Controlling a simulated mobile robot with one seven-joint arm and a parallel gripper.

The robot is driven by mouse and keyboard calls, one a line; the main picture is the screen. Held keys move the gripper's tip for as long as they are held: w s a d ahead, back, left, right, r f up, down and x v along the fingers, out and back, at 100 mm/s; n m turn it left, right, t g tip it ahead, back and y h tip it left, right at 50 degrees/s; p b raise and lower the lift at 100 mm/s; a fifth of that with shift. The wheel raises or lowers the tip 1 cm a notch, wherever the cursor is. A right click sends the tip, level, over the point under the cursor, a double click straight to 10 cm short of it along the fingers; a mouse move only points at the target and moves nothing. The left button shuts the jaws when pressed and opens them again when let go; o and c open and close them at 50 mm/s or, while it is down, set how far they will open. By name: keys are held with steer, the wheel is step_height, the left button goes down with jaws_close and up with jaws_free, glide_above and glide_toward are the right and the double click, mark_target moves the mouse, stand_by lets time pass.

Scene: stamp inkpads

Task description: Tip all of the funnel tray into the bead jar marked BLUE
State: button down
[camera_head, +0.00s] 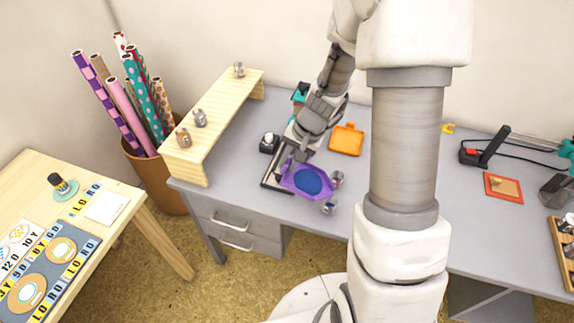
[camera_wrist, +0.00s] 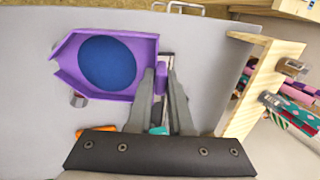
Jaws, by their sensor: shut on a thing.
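The purple funnel tray (camera_head: 289,182) holds a round patch of blue (camera_head: 309,180), probably beads, and looks about level over the grey desk. In the wrist view the tray (camera_wrist: 62,72) lies to the left, its spout pointing left. My gripper (camera_wrist: 163,72) is shut on the tray's handle (camera_wrist: 162,86); it also shows in the head view (camera_head: 288,160). Two small jars (camera_head: 337,179) (camera_head: 328,207) stand just right of the tray. More small jars (camera_head: 199,118) (camera_head: 239,69) stand on the wooden riser. I cannot read the marking on any jar.
The wooden riser (camera_head: 215,108) stands on the desk's left end. A small black block (camera_head: 269,143) and an orange tray (camera_head: 346,139) sit behind the funnel tray. A red-framed pad (camera_head: 503,186) lies further right. A side table (camera_head: 100,188) is at the left.

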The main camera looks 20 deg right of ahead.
steer(key=shift+s+d+f+y+b, duration=0.2)
steer(key=shift+d+f+y+b, duration=0.15)
steer(key=shift+b, duration=1.4)
steer(key=shift+r, duration=0.15)
steer(key=shift+s+d+t+y+b, duration=0.1)
steer(key=shift+t+y+b, duration=0.25)
steer(key=shift+b, duration=0.35)
steer(key=shift+s+d+r+b, duration=0.15)
steer(key=shift+r+b, duration=0.15)
steer(key=shift+b, duration=0.2)
steer(key=shift+d+t+b, duration=0.15)
steer(key=shift+t+b, duration=0.1)
steer(key=shift+b, duration=0.3)
steer(key=shift+s+d+y+b, duration=0.1)
steer(key=shift+y+b, duration=0.2)
steer(key=shift+s+r, duration=0.1)
steer(key=shift+r, duration=0.2)
